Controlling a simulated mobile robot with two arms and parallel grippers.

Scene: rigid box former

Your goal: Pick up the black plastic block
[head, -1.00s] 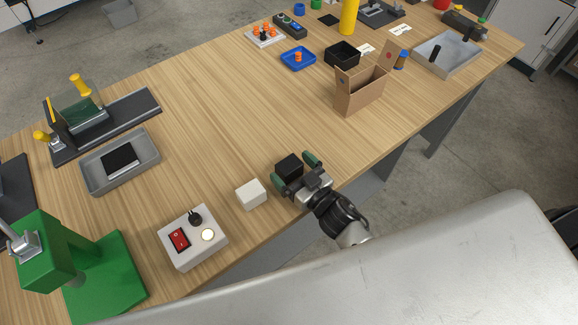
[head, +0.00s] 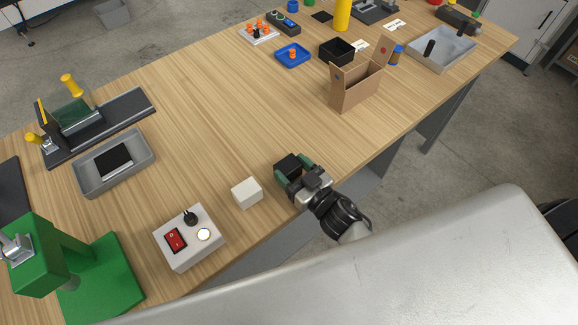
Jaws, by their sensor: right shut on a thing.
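The black plastic block (head: 289,164) is a small dark cube near the front edge of the wooden table. My right gripper (head: 295,172) is shut on it, with one green-padded finger on each side. I cannot tell whether the block rests on the table or is slightly above it. My left gripper is not in view.
A white block (head: 247,193) sits just left of my right gripper. A control box (head: 190,238) with a red switch is further left. An open cardboard box (head: 355,88) stands to the upper right. The middle of the wooden table (head: 215,115) is clear.

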